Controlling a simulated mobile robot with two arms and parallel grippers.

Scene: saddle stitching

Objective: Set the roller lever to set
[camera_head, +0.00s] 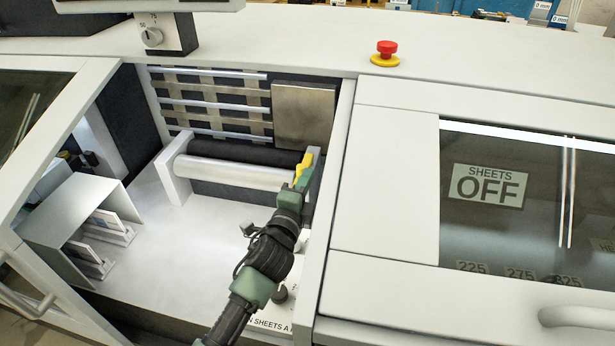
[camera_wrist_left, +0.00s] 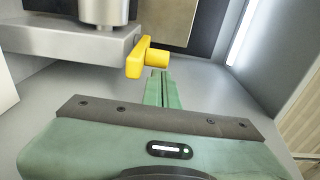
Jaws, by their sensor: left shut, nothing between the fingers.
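The yellow roller lever (camera_head: 303,168) is at the right end of the roller unit, on its end plate. In the left wrist view the lever (camera_wrist_left: 137,58) has a flat arm and a round knob that points right. The dark and silver rollers (camera_head: 230,172) lie left of it. My left gripper (camera_head: 298,186) reaches up to the lever from below. In the wrist view its green fingers (camera_wrist_left: 160,88) are shut and empty, with the tips just below the knob. I cannot tell whether they touch it. My right gripper is not in view.
The bay's right wall (camera_head: 337,190) is close to my left arm. A white bracket (camera_head: 70,215) stands at the left of the bay floor. A red emergency button (camera_head: 386,48) sits on the top cover. A "SHEETS OFF" label (camera_head: 487,186) is on the right window.

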